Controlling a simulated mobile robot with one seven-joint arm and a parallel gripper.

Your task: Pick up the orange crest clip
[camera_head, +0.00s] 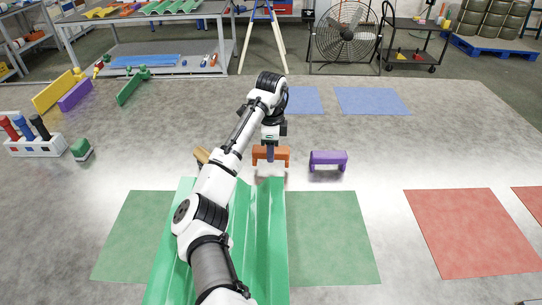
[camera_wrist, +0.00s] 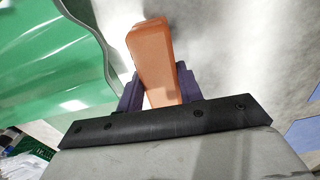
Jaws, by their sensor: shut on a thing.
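The orange crest clip (camera_head: 284,154) is a small bridge-shaped piece near the middle of the grey table in the head view. It also shows large in the wrist view (camera_wrist: 152,58), between the dark fingers. My gripper (camera_head: 270,154) reaches down over the clip and is shut on it, with a finger on either side (camera_wrist: 158,88). The clip's lower ends are close to the table surface in the head view; I cannot tell if they touch it. Part of the clip's middle is hidden behind my gripper.
A purple clip (camera_head: 328,160) stands just right of the orange one. A green corrugated sheet (camera_head: 265,235) lies in front, on a green mat (camera_head: 330,240). A tan piece (camera_head: 202,155) is partly behind my arm. A rack of coloured tools (camera_head: 35,147) stands at the left. Red mats (camera_head: 470,230) lie right.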

